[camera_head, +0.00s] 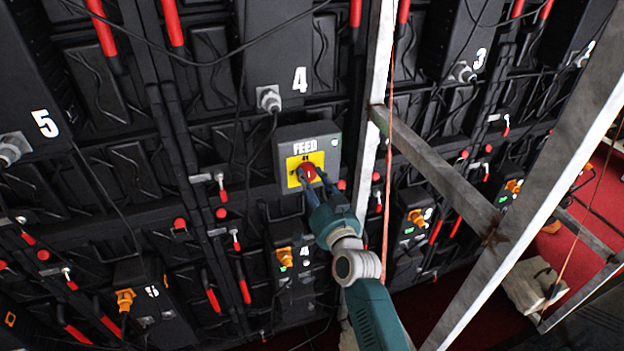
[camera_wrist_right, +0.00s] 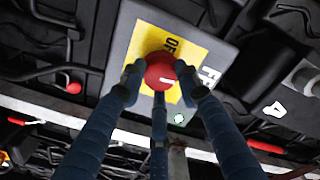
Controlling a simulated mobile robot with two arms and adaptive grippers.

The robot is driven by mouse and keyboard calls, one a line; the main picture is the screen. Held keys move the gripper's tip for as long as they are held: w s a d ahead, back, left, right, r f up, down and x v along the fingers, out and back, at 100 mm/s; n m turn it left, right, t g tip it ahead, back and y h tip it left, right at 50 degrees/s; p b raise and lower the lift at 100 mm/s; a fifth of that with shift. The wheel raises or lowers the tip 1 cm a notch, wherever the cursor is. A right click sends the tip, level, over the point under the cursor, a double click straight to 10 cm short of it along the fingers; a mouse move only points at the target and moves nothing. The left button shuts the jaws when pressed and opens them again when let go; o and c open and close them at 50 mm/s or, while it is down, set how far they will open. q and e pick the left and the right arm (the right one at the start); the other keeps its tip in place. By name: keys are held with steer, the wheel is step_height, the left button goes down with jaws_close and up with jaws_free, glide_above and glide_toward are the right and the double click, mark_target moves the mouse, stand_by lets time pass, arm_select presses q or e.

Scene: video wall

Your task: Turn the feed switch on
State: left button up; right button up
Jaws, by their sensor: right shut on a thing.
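The feed switch (camera_head: 323,143) is a grey box marked FEED with a yellow plate and a red round knob (camera_head: 308,172). It is mounted on the back of the black video wall. My right gripper (camera_head: 314,181) reaches up to it from below and is shut on the red knob. In the right wrist view the fingers of my right gripper (camera_wrist_right: 160,82) close around the red knob (camera_wrist_right: 160,72), with the yellow plate (camera_wrist_right: 188,50) behind it. The fingers hide part of the plate's lettering. My left gripper is not in view.
A metal frame post (camera_head: 376,90) stands just right of the switch, with a diagonal beam (camera_head: 440,168) off it. Loose black cables (camera_head: 225,62) hang left of the switch. Numbered panels with red handles (camera_head: 243,283) surround it. A pale block (camera_head: 532,287) lies at lower right.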

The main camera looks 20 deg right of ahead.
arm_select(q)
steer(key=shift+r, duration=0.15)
arm_select(e)
steer(key=shift+s+a+f+m, duration=0.1)
steer(key=shift+a+f+m, duration=0.1)
steer(key=shift+f+m, duration=0.35)
steer(key=o, duration=1.1)
steer(key=shift+c, duration=0.2)
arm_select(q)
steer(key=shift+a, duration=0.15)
arm_select(e)
steer(key=shift+o, duration=0.4)
steer(key=shift+a+r, duration=0.1)
steer(key=shift+r, duration=0.15)
steer(key=s, duration=1.1)
steer(key=shift+s+d, duration=0.2)
steer(key=shift+s, duration=0.2)
